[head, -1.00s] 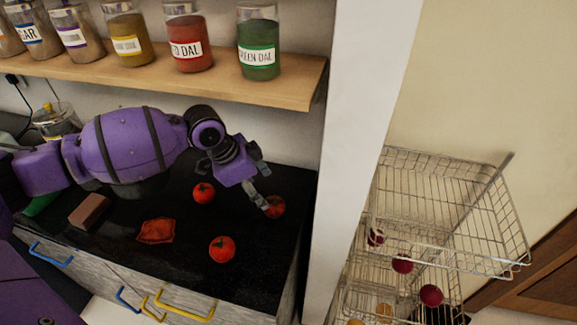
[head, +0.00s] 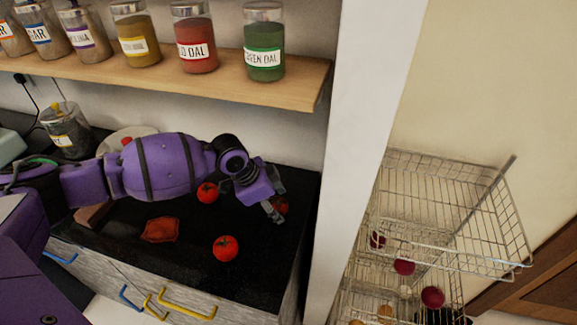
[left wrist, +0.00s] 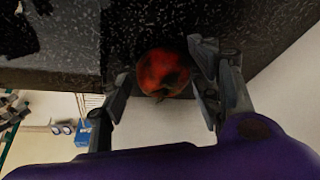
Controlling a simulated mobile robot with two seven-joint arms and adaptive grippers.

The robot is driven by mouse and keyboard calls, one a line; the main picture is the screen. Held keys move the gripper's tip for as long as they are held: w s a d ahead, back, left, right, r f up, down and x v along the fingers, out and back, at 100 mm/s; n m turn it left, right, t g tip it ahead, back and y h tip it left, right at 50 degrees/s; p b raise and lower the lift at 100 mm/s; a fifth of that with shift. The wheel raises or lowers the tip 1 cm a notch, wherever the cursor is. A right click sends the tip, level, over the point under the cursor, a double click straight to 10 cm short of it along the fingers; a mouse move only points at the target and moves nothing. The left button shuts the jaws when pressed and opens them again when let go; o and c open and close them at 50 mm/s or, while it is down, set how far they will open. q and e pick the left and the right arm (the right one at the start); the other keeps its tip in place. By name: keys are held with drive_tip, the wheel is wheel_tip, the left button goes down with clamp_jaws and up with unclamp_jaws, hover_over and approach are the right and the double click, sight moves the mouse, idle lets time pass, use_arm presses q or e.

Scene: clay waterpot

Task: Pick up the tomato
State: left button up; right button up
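In the left wrist view the tomato (left wrist: 162,70) sits between the two spread fingers of my left gripper (left wrist: 162,76), near the counter edge. The fingers look open, with a gap on the right side; I cannot tell whether the left finger touches it. Two more tomatoes stand on the counter, one beside my forearm (head: 208,193) and one nearer the front (head: 226,248). My right gripper is not in view.
A crumpled red-orange item (head: 160,230) and a brown block (head: 92,214) lie on the counter (head: 185,270). A wooden shelf (head: 200,84) with jars hangs above my arm. A white wall edge (head: 365,150) stands right of the counter, with a wire basket rack (head: 460,215) beyond.

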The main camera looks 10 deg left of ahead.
use_arm(q)
drive_tip(key=c, duration=0.9)
